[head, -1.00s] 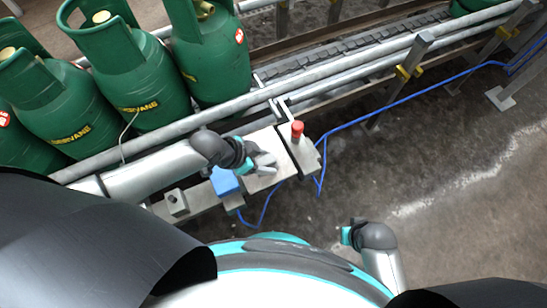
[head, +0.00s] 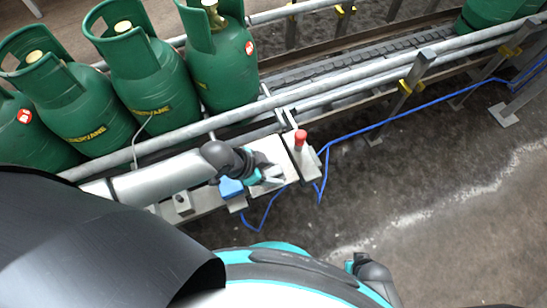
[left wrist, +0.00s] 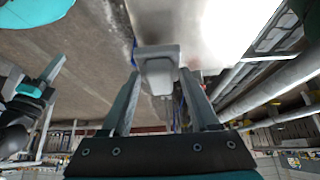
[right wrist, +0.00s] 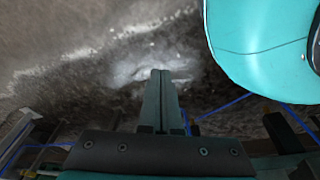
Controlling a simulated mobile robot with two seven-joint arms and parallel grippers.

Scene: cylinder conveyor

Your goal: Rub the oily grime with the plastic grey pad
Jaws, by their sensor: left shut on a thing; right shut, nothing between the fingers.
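My left gripper (head: 270,179) is at the near edge of a pale metal plate (head: 270,152) beside the conveyor. In the left wrist view, the left gripper (left wrist: 160,80) is shut on a grey plastic pad (left wrist: 158,56). The pad's far end is close to the bright plate (left wrist: 190,25); I cannot tell if they touch. In the head view the pad is too small to tell from the fingers.
A red button (head: 300,137) stands on a post right of the plate. Green gas cylinders (head: 217,65) stand behind the conveyor rail (head: 360,80). A blue cable (head: 375,127) runs right. Floor at right is open.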

